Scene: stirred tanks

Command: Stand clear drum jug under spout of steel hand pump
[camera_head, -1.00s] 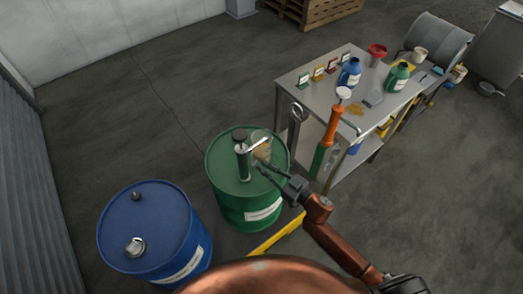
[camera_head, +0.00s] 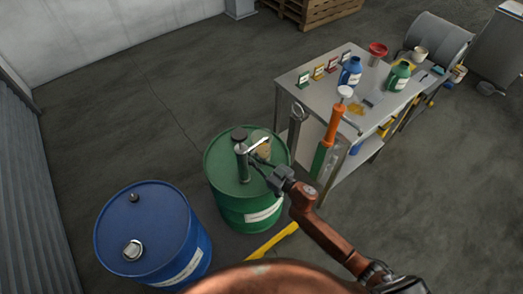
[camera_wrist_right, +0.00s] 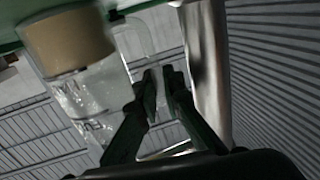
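The clear drum jug (camera_head: 261,141) holds tan liquid and stands on the green drum's lid, right of the steel hand pump (camera_head: 242,162). The pump's spout (camera_head: 258,145) reaches right over the jug. In the right wrist view the jug (camera_wrist_right: 88,95) shows upside down at left, its clear handle (camera_wrist_right: 140,42) nearest my fingers, and the pump's steel barrel (camera_wrist_right: 205,70) at right. My right gripper (camera_head: 256,161) is beside the jug's handle; its fingertips (camera_wrist_right: 161,82) are close together with a narrow gap. Whether they grip the handle is unclear. My left gripper is out of view.
The green drum (camera_head: 245,205) stands between a blue drum (camera_head: 150,235) and a steel bench (camera_head: 300,80) with bottles, a red funnel and tags. An orange and green tool (camera_head: 328,140) is at the bench's near end. Floor behind the drums is clear.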

